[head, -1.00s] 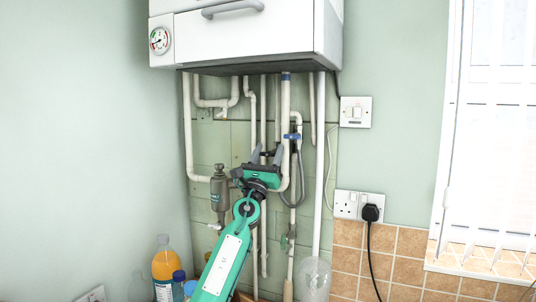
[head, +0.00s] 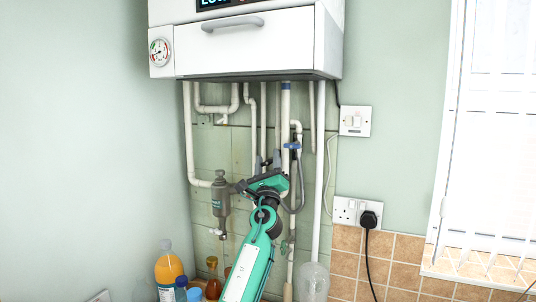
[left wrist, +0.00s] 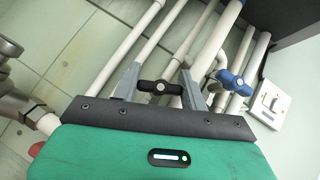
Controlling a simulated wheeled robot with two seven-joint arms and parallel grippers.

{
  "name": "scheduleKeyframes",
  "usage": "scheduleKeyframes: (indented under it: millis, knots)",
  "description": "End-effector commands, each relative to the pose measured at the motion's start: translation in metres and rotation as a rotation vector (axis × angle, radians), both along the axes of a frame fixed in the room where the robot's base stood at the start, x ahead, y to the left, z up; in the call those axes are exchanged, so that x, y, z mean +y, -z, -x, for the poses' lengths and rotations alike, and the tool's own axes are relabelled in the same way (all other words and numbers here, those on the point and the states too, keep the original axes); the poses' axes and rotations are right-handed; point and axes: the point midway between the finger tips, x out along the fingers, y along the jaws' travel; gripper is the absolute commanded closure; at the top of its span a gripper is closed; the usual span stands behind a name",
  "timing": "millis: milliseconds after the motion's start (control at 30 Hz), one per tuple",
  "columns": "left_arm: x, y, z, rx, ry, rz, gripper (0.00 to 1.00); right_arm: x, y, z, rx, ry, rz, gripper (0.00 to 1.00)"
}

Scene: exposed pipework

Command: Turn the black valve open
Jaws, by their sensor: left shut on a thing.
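My left gripper (head: 268,164) reaches up to the pipes under the boiler. In the left wrist view its two grey fingers (left wrist: 160,78) stand on either side of the black valve's handle (left wrist: 160,87), shut on it. The handle is a short black bar with a round metal bolt in its middle, lying crosswise on a white pipe. In the head view the fingers and gripper body mostly hide it. My right gripper is in neither view.
A blue valve handle (head: 292,146) sits just right of the gripper, also in the left wrist view (left wrist: 230,80). A grey filter (head: 220,195) stands at left. The white boiler (head: 250,45) hangs above. Bottles, one orange (head: 168,270), stand below left.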

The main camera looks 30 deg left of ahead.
Motion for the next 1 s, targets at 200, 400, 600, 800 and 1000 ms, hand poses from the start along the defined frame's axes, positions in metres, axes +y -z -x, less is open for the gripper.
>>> scheduleKeyframes:
  millis: [200, 400, 600, 800, 1000]
  knots:
    - [0.0, -0.001, 0.0, -0.012, 0.002, 0.208, 0.79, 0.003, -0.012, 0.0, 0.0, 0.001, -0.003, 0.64]
    - [0.0, 0.0, 0.0, -0.024, 0.001, 0.399, 0.79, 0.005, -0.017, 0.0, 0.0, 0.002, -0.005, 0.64]
    - [0.001, 0.0, 0.0, -0.035, 0.001, 0.588, 0.79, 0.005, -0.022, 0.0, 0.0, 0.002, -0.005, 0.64]
    - [0.001, 0.001, 0.0, -0.044, 0.001, 0.772, 0.79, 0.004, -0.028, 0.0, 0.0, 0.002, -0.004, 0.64]
    - [0.002, 0.002, 0.0, -0.053, 0.0, 0.933, 0.79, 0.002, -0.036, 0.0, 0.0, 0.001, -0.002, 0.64]
